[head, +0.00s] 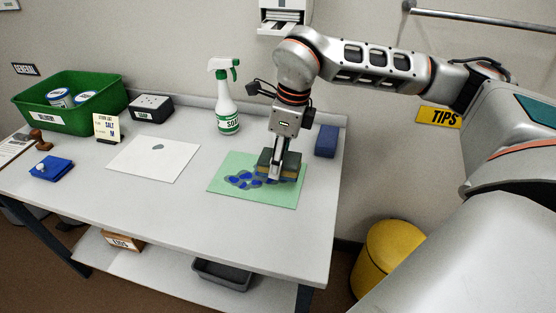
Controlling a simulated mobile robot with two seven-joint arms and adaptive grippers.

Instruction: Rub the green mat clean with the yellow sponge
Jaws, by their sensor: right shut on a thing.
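The green mat (225,164) lies flat on the right part of the bench. Several blue blotches (243,179) with grey edges mark its middle. My right gripper (276,174) points down over the right part of the mat. It is shut on the sponge (291,163), whose yellowish body with a dark layer shows on both sides of the fingers. The sponge is low at the mat, beside the blotches; the fingers hide part of it, and I cannot tell whether it presses on the mat. My left gripper is not in view.
A spray bottle (227,110) stands behind the mat, and a blue block (326,141) is at its back right. A white sheet (153,157) with a grey spot lies to the left. Further left are a blue item (52,168), a small card (106,127) and a green bin (72,119).

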